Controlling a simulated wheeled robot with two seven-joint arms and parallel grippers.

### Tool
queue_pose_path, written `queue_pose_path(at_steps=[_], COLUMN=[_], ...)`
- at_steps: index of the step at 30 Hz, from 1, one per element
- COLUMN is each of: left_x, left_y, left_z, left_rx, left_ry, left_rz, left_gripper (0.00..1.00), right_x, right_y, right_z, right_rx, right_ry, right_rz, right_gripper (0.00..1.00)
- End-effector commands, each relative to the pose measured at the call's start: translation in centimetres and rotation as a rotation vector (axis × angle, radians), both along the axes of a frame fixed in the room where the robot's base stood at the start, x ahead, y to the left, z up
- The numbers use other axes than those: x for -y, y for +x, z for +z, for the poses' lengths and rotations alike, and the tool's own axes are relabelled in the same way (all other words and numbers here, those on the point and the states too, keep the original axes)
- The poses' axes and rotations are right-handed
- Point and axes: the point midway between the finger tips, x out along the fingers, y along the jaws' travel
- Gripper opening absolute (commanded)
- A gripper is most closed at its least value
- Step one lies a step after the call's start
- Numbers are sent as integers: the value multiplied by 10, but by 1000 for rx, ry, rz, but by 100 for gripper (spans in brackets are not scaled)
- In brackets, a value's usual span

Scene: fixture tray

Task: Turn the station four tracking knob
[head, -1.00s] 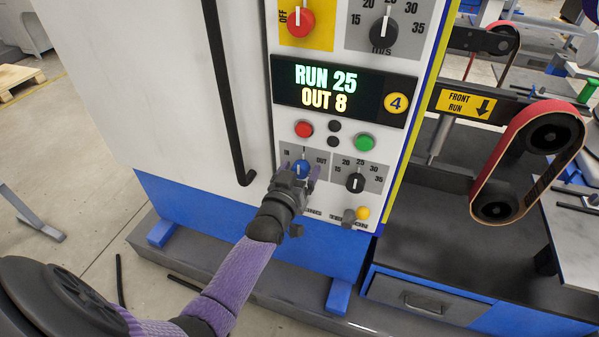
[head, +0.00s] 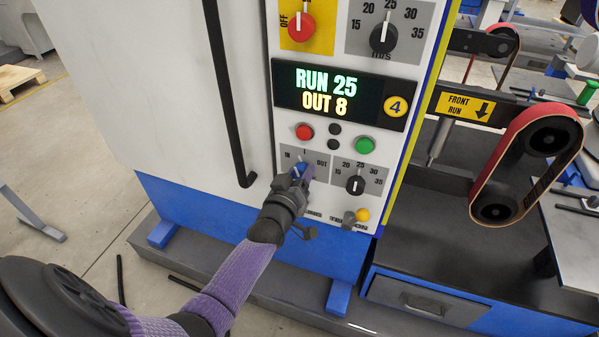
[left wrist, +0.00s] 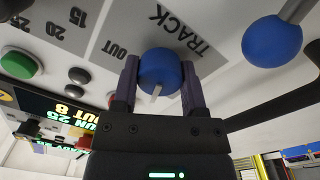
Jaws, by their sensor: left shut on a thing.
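The blue tracking knob (head: 299,168) sits low on the panel of station 4, between the IN and OUT labels. My left gripper (head: 301,176) is shut on it and partly hides it in the head view. In the left wrist view the same knob (left wrist: 160,66) sits between the two purple fingers (left wrist: 158,82), with its white pointer showing and the words OUT and TRACK nearby. The display (head: 339,93) above reads RUN 25 and OUT 8, beside a yellow number 4 badge (head: 395,106). My right gripper is not in view.
A black door handle (head: 231,110) runs down on the left. A red belt loop (head: 525,165) stands right.

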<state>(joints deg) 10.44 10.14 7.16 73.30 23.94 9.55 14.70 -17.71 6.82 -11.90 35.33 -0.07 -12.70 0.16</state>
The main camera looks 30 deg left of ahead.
Motion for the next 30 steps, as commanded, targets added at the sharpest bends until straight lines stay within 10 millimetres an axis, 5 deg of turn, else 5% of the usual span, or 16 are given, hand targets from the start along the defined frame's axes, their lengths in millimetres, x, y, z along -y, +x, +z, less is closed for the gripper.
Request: queue_pose_path(at_steps=[2,3,7,17,30], left_x=[0,0,0,2,20], left_y=[0,0,0,-8,-93], left_z=[0,0,0,1,0], left_rx=[-1,-1,-1,-2,-1], left_ry=[1,2,3,3,3], left_rz=[0,0,0,-1,0], left_gripper=[0,64,90,90,90], right_x=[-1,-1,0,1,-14], right_y=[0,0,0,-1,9], right_z=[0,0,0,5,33], right_rx=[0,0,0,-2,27], right_ry=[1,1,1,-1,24], right_rz=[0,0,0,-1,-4], right_gripper=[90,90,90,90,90])
